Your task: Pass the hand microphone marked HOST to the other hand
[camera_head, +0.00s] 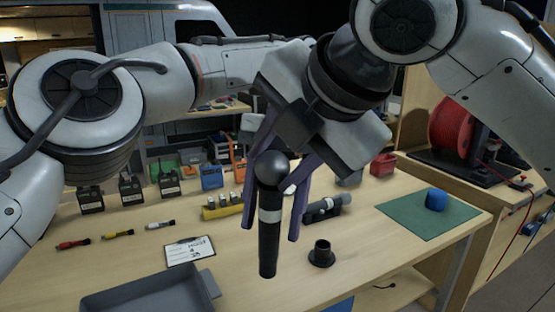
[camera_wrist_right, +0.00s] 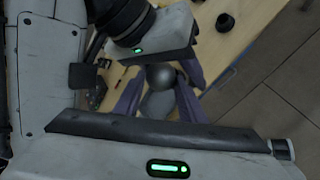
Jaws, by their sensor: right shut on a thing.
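The hand microphone (camera_head: 268,245) has a dark round head, a black body and a pale band; no marking is readable on it. It hangs upright, head up, above the table. Its grey head shows in the right wrist view (camera_wrist_right: 161,76). My right gripper (camera_head: 275,184) is shut on the microphone just below the head; its contact is partly hidden. The two gripper bodies overlap closely, so which finger belongs to which is partly unclear.
A black round holder (camera_head: 321,257) stands below right. A clipboard (camera_head: 190,251) and a grey tray (camera_head: 150,291) lie at front left. Radios (camera_head: 131,190) stand behind them. A green mat (camera_head: 415,222) bears a blue roll (camera_head: 436,199). A red reel (camera_head: 453,127) is far right.

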